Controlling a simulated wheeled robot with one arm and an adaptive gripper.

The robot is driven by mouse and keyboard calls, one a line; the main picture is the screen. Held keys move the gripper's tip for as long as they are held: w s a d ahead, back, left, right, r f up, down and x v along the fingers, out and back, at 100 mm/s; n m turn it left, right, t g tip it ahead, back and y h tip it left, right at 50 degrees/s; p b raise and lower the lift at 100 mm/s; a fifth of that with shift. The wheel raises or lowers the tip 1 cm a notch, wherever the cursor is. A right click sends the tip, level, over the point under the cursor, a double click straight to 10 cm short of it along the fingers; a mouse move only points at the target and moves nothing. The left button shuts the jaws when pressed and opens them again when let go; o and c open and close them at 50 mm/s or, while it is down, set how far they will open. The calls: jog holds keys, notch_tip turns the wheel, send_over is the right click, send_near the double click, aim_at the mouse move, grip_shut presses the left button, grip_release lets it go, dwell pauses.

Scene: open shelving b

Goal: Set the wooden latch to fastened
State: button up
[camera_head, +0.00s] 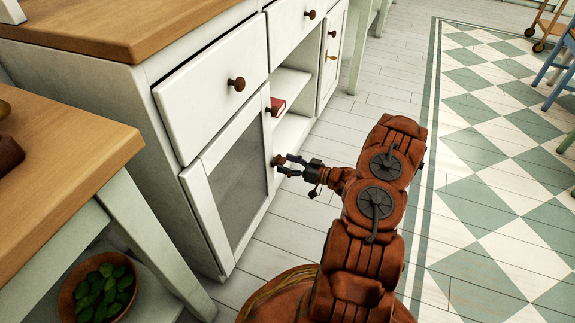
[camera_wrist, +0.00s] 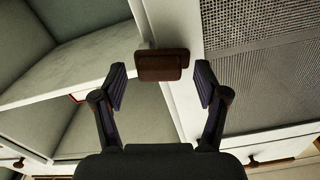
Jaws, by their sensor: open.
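A dark brown wooden piece, apparently the latch (camera_head: 277,160), sits at the edge of the mesh door's white frame, beside the open shelf bay. In the wrist view the latch (camera_wrist: 162,66) is a short rounded block, lying crosswise in the picture over the frame strip. I cannot tell whether it engages the neighbouring frame. My gripper (camera_head: 283,165) is open in front of it. In the wrist view my gripper (camera_wrist: 161,86) has one finger on each side of the block, with visible gaps; no contact shows.
The mesh door (camera_head: 240,175) looks closed. A drawer (camera_head: 215,92) with a round knob (camera_head: 237,84) is above it. A red object (camera_head: 279,105) stands in the open bay. A lighter wooden piece (camera_head: 331,57) is on the farther cabinet door. Floor (camera_head: 265,258) before the cabinet is clear.

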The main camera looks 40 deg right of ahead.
jog(key=c, duration=1.2)
jog(key=shift+o, duration=0.2)
jog(key=n+p, duration=0.1)
jog(key=p, duration=0.1)
jog(key=shift+s+a+n+p, duration=0.1)
jog(key=shift+n+p, duration=0.2)
jog(key=shift+f+n+p, duration=0.25)
jog(key=shift+n+p, duration=0.35)
jog(key=shift+n, duration=0.1)
jog(key=o, duration=1.2)
jog(key=shift+c, duration=0.2)
